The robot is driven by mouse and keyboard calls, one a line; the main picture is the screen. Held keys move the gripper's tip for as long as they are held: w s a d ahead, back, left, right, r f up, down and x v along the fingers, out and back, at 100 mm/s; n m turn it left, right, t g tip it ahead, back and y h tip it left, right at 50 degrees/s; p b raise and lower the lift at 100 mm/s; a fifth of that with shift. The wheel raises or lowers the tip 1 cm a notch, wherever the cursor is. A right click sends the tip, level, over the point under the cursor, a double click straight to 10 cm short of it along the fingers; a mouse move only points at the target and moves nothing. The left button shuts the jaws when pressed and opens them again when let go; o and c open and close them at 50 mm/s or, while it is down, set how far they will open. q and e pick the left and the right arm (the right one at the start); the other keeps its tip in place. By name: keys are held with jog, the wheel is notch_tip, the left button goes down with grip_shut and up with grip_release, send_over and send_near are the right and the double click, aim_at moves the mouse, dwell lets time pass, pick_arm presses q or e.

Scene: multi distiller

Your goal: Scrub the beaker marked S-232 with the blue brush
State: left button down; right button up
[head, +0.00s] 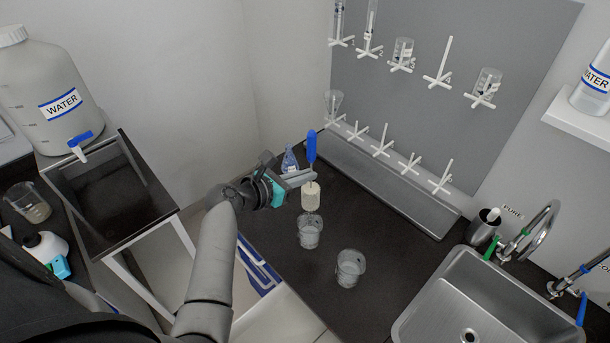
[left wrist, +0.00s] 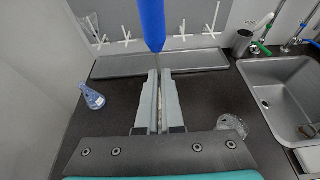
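My left gripper (head: 308,178) is shut on the blue brush (head: 311,146), holding it upright with its white bristle head (head: 311,198) below the fingers. In the left wrist view, the blue handle (left wrist: 152,22) rises between the closed fingers (left wrist: 159,85). A clear glass beaker (head: 310,234) stands on the dark counter directly below the brush; the bristle tip appears just above its rim. A second beaker (head: 350,268) stands to its right and nearer; one beaker (left wrist: 232,125) shows in the left wrist view. No S-232 marking is readable. My right gripper is not in view.
A small flask (head: 290,160) with bluish contents stands behind the gripper. A pegboard (head: 455,60) with glassware and a metal trough (head: 375,180) are at the back. A steel sink (head: 440,310) with taps is right. A water carboy (head: 45,85) stands left.

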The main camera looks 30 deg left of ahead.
aim_at(306, 192)
pick_arm(q)
notch_tip(306, 192, down, 6)
jog(key=b, duration=0.5)
jog(key=shift+r, duration=0.1)
jog(key=shift+s+p, duration=0.1)
jog(key=shift+p, duration=0.7)
dwell(1.5)
notch_tip(306, 192, down, 9)
jog(key=b, duration=0.6)
dwell(0.5)
dwell(0.4)
